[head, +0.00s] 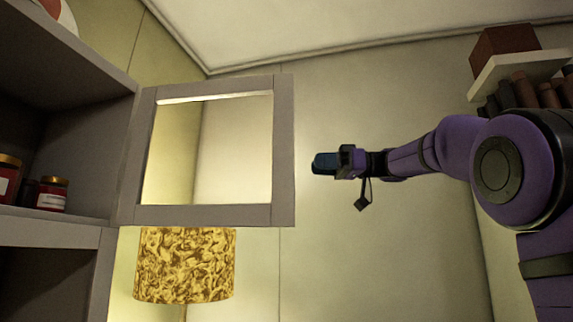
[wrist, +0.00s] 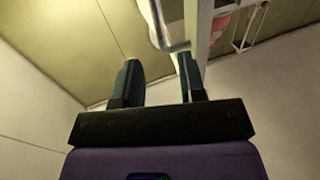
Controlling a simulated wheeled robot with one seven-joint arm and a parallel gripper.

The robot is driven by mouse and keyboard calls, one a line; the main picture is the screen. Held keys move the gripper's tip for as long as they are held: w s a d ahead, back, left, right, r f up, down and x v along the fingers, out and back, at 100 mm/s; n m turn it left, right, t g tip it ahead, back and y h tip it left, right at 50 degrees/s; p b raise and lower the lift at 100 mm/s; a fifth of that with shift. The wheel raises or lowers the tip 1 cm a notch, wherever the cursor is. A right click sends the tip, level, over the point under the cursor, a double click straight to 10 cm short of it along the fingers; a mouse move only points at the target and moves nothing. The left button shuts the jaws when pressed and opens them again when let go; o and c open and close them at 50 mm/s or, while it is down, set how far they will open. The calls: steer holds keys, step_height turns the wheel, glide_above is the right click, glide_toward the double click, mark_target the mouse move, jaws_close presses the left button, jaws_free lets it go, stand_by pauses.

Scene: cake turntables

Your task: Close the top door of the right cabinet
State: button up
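The top door (head: 284,150) of the cabinet is a grey frame around a clear pane. It stands swung open, with its left side at the cabinet (head: 110,160) and its free edge toward my gripper. My gripper (head: 322,163) is just right of that edge in the head view, with a narrow gap in the picture; contact is not visible. In the wrist view my gripper (wrist: 158,82) has its two fingers apart with nothing between them. A pale upright bar, apparently the door's frame (wrist: 199,25), shows beyond the right finger.
Red jars (head: 52,194) stand on the cabinet shelf at the left. A patterned yellow lampshade (head: 185,265) is below the door. A wall shelf (head: 515,68) with a box and dark items is at the upper right, above my arm. The wall behind is bare.

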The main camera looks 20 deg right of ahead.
mark_target(286, 164)
steer(key=x, duration=0.8)
steer(key=shift+w+a, duration=0.15)
steer(key=shift+a, duration=0.05)
jaws_close()
